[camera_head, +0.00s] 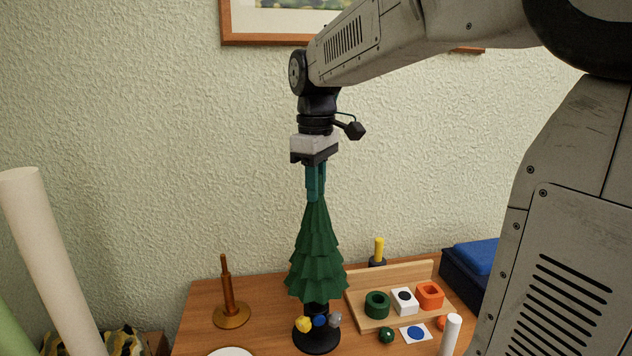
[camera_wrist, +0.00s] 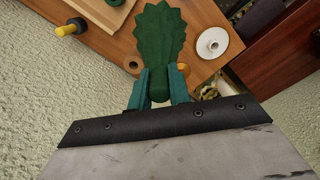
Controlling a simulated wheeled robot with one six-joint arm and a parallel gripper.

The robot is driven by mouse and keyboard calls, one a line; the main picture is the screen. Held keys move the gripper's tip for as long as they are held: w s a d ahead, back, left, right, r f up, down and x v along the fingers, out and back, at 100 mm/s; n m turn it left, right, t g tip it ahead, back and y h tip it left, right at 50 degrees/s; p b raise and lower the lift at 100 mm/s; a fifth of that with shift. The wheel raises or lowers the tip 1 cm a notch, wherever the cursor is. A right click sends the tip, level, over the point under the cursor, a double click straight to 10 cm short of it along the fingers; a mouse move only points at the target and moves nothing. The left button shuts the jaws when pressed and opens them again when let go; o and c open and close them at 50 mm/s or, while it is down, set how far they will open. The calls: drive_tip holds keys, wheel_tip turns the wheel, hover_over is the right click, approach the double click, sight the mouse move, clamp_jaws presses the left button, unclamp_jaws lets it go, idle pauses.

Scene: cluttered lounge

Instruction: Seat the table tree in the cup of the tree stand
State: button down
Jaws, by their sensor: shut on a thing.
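The green tiered table tree (camera_head: 316,262) hangs upright from my gripper (camera_head: 316,185), whose teal fingers are shut on its top. The black tree stand (camera_head: 317,340) is on the table directly below, with its dark cup just under the lowest tier. The tree's skirt hides its trunk, so I cannot tell whether the trunk is in the cup. In the wrist view, my gripper (camera_wrist: 160,88) pinches the tip of the tree (camera_wrist: 160,35), and the tree hides the stand.
Yellow, blue and grey balls sit around the stand. A wooden peg (camera_head: 229,300) stands left. A wooden tray (camera_head: 390,286) holding green, white and orange pieces lies right. A yellow-topped post (camera_head: 379,250) and blue box (camera_head: 472,262) are behind. A white cylinder (camera_head: 450,335) stands front right.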

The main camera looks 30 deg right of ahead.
drive_tip(key=shift+f, duration=1.05)
drive_tip(key=shift+r, duration=0.15)
